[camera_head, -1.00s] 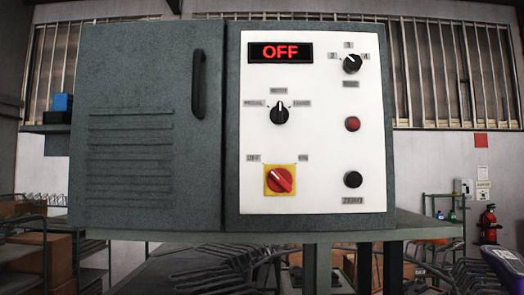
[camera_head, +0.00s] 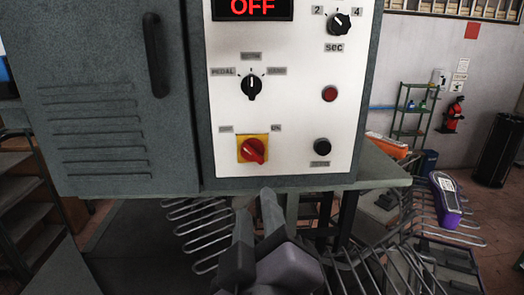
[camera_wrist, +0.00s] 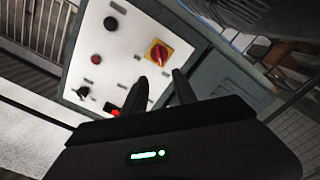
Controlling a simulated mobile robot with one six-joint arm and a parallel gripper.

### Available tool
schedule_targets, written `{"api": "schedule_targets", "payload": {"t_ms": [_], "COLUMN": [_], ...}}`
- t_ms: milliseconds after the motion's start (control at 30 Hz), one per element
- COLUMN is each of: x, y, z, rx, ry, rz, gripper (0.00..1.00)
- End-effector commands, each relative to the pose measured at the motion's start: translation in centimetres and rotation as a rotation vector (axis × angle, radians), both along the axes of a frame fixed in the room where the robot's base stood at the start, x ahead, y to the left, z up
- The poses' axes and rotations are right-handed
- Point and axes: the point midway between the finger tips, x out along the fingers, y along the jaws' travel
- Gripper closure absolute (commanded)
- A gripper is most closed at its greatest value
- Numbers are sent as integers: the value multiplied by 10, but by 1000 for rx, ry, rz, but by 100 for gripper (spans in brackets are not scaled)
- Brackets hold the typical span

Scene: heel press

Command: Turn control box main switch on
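The main switch (camera_head: 253,150) is a red rotary knob on a yellow plate at the lower left of the white control panel (camera_head: 300,110). Its knob sits tilted, and the display (camera_head: 252,8) above reads OFF in red. The switch also shows in the wrist view (camera_wrist: 158,52), above my fingertips. My gripper (camera_head: 256,205) is below the switch and in front of the box's lower edge, apart from the switch. In the wrist view my gripper (camera_wrist: 162,80) has its two dark fingers apart with nothing between them.
The panel also holds a black selector (camera_head: 251,86), a timer knob (camera_head: 339,23), a red button (camera_head: 329,94) and a black button (camera_head: 322,146). Wire racks (camera_head: 205,225) stand below the box. A purple-soled shoe (camera_head: 447,195) is at the right.

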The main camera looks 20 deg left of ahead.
Motion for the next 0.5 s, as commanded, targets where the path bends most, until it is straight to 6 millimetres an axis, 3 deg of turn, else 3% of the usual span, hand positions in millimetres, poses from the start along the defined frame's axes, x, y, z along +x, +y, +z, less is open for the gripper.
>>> {"api": "schedule_targets", "payload": {"t_ms": [500], "x": [125], "y": [66], "z": [0], "rx": [0], "ry": [3], "rz": [-4], "gripper": [66]}}
